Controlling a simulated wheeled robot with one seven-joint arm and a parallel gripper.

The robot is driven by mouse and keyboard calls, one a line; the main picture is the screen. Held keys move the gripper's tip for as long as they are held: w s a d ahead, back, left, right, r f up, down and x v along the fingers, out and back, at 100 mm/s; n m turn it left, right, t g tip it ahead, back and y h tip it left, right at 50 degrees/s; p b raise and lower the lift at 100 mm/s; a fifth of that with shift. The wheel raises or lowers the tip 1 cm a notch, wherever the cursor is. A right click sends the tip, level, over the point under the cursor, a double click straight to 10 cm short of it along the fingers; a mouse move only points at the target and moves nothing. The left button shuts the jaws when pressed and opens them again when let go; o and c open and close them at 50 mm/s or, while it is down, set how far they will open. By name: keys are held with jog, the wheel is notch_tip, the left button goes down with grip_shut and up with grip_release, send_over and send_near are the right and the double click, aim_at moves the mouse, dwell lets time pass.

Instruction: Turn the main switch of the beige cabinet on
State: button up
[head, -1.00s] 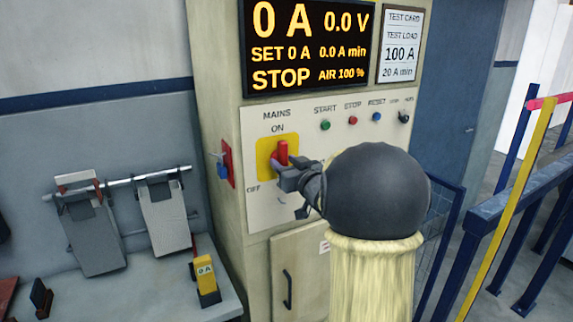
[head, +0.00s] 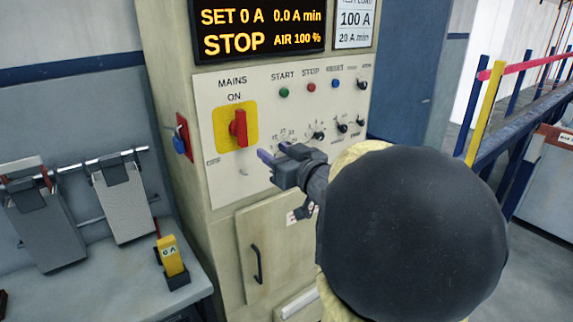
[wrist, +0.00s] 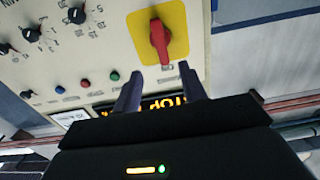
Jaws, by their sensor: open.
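The beige cabinet (head: 225,205) carries a panel with the main switch, a red handle (head: 239,128) on a yellow plate (head: 221,123). The handle stands upright, pointing at the ON label (head: 235,97); OFF is at the lower left. My gripper (head: 268,158) is open and empty, below and to the right of the switch, apart from it. In the wrist view the red handle (wrist: 159,40) shows beyond the fingertips, with a clear gap. The display (head: 262,30) reads STOP and SET 0 A.
Coloured buttons (head: 311,87) and several black knobs (head: 342,125) are right of the switch. A red and blue side switch (head: 181,140) is on the cabinet's left face. A yellow meter (head: 171,258) stands on the bench. Blue rails (head: 510,120) stand at right.

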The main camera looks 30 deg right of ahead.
jog(key=s, duration=0.3)
jog(key=shift+s, duration=0.25)
jog(key=shift+w, duration=0.1)
jog(key=w+a+f+m+g+h, duration=0.1)
jog(key=a+f+g, duration=0.2)
jog(key=f, duration=0.5)
jog(key=w+a+f+m+g+h, duration=0.1)
jog(key=a+f+g+h, duration=0.2)
jog(key=f, duration=0.5)
jog(key=s+a+f+n+g+y, duration=0.1)
jog(key=s+a+f+g+y, duration=0.2)
jog(key=s+a+f+g, duration=0.6)
jog(key=s+a+f, duration=0.2)
jog(key=a+f, duration=0.1)
jog(key=shift+s+a+n, duration=0.3)
jog(key=shift+s+n, duration=0.05)
jog(key=shift+n, duration=0.05)
